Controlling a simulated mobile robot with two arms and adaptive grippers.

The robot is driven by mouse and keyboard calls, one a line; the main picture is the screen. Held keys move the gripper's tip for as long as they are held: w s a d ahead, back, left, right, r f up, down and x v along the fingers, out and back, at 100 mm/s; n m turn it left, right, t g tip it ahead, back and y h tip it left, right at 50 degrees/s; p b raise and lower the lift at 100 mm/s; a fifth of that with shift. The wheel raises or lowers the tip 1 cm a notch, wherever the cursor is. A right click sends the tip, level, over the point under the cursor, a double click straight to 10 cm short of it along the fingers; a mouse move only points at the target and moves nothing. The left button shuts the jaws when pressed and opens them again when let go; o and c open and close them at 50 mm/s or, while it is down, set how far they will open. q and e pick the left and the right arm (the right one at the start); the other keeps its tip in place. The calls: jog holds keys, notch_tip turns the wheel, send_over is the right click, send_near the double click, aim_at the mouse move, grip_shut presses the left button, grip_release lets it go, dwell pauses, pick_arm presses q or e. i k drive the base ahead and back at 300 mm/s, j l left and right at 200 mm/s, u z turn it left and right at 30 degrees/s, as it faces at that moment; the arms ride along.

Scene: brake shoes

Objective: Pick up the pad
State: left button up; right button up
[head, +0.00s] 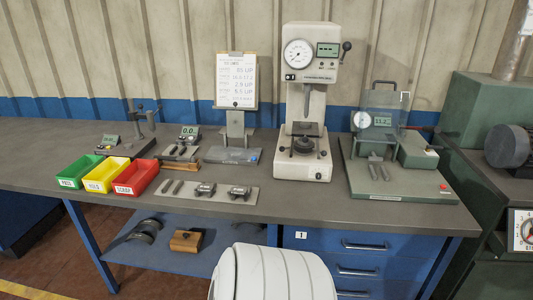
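Neither of my grippers is in the head view. Two small dark elongated pieces (177,187), which may be pads, lie side by side at the left end of a flat grey plate (222,197) near the bench's front edge. Two metallic pieces with dark parts, a left one (205,190) and a right one (240,192), lie further right on the same plate. Similar slim pieces (378,171) sit on the green-based gauge station (405,188) at right. I cannot tell which piece is the pad.
Green (77,183), yellow (104,187) and red (133,190) bins stand left of the plate. A white dial press (314,60) and a clipboard (236,80) stand behind. The bench (310,205) is clear right of the plate, along its front.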

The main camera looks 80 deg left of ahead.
aim_at(239, 191)
jog(key=u, duration=0.45)
jog(key=j+u, duration=0.15)
jog(key=u, duration=0.75)
jog(key=i+u, duration=0.1)
jog(key=u, duration=0.3)
